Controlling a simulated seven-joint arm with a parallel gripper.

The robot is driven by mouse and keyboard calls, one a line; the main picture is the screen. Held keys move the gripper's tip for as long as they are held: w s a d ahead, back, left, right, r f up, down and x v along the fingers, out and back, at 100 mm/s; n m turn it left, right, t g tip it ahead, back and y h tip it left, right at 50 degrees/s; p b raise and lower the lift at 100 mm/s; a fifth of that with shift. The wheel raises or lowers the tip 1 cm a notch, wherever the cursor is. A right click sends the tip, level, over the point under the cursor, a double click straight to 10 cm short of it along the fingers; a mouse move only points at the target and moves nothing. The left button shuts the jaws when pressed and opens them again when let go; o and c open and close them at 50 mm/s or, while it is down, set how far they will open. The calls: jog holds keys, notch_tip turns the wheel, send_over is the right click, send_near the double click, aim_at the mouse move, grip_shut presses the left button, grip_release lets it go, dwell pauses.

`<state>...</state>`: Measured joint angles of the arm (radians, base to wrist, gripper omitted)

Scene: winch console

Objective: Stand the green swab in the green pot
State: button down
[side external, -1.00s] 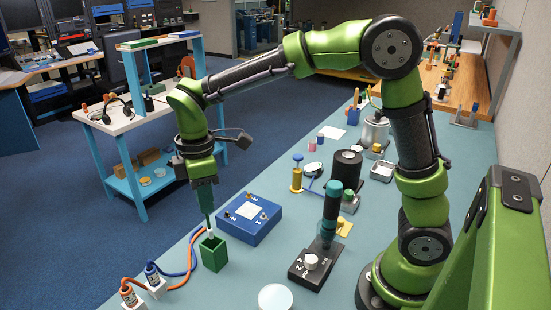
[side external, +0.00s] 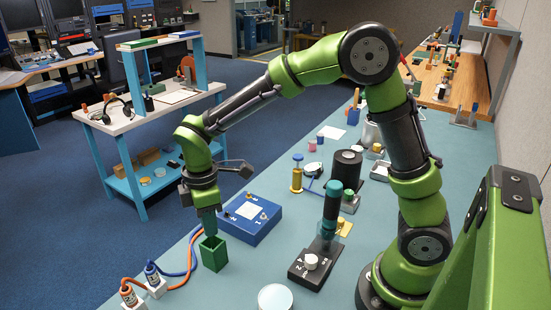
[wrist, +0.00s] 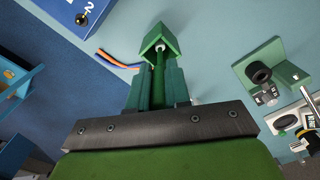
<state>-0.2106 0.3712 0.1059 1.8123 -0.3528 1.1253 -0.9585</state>
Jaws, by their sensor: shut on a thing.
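The green pot (side external: 214,255) is a square, open-topped box standing upright on the blue-green table. My gripper (side external: 208,230) points down just above the pot's rim. In the wrist view my gripper (wrist: 157,82) is shut on the green swab (wrist: 159,72), a thin rod with a white tip. The white tip shows within the mouth of the pot (wrist: 170,42). In the side view the swab's lower part is hidden by the pot and the fingers. I cannot tell whether the tip touches the pot's floor.
A blue box (side external: 250,219) with knobs stands close behind the pot. Orange and blue cables run past its left to two small bottles (side external: 152,273) in white holders. A black base with a white knob (side external: 311,263) is to the right. Table between is clear.

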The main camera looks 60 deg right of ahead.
jog(key=c, duration=1)
grip_release()
notch_tip(320, 180, up, 17)
